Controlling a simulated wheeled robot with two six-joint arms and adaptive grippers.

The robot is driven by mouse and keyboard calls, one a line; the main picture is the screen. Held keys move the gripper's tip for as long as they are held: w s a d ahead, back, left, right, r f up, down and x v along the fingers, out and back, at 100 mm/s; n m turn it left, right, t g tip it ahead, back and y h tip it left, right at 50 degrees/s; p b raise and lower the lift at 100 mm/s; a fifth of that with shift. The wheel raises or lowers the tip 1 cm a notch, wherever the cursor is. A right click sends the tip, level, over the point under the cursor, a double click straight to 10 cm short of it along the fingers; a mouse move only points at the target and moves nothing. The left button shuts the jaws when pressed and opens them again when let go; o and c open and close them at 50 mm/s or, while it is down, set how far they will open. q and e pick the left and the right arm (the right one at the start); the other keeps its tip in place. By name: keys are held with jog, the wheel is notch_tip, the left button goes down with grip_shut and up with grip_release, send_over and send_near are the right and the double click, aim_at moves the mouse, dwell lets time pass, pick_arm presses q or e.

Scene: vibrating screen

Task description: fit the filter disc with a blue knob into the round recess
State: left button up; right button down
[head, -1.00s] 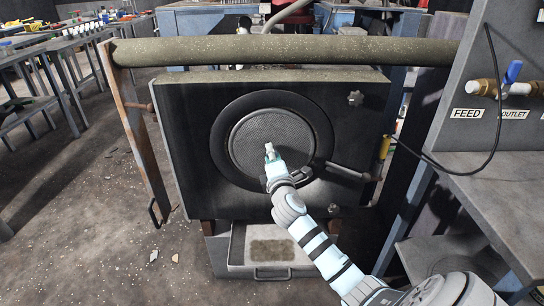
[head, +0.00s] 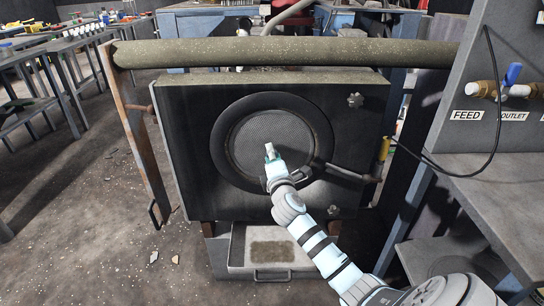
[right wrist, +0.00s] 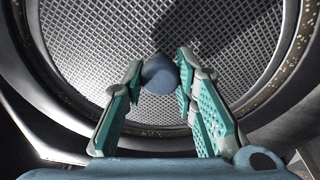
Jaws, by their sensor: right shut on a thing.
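The filter disc (head: 262,130) is a round grey mesh plate. In the head view it lies within the dark ring of the round recess (head: 322,140) on the front of the black screen box; I cannot tell how deep it sits. My right gripper (head: 270,152) is in front of the disc's middle. In the right wrist view, the gripper's teal fingers (right wrist: 158,88) are shut on the blue knob (right wrist: 159,75), with the mesh disc (right wrist: 95,40) behind it. A curved metal rim (right wrist: 285,75) surrounds the mesh. My left gripper is not in view.
A pipe handle (head: 350,172) is right of the recess. A thick bar (head: 285,50) crosses above the box (head: 185,130). A tray (head: 235,250) is below. A bench with FEED and OUTLET valves (head: 510,90) stands at right. Floor at left is mostly open.

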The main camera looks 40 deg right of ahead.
jog(key=shift+w+d+r, duration=0.1)
jog(key=shift+w+d, duration=0.15)
jog(key=shift+w, duration=0.05)
dwell(0.7)
jog(key=c, duration=1.2)
grip_release()
jog(key=v, duration=1.2)
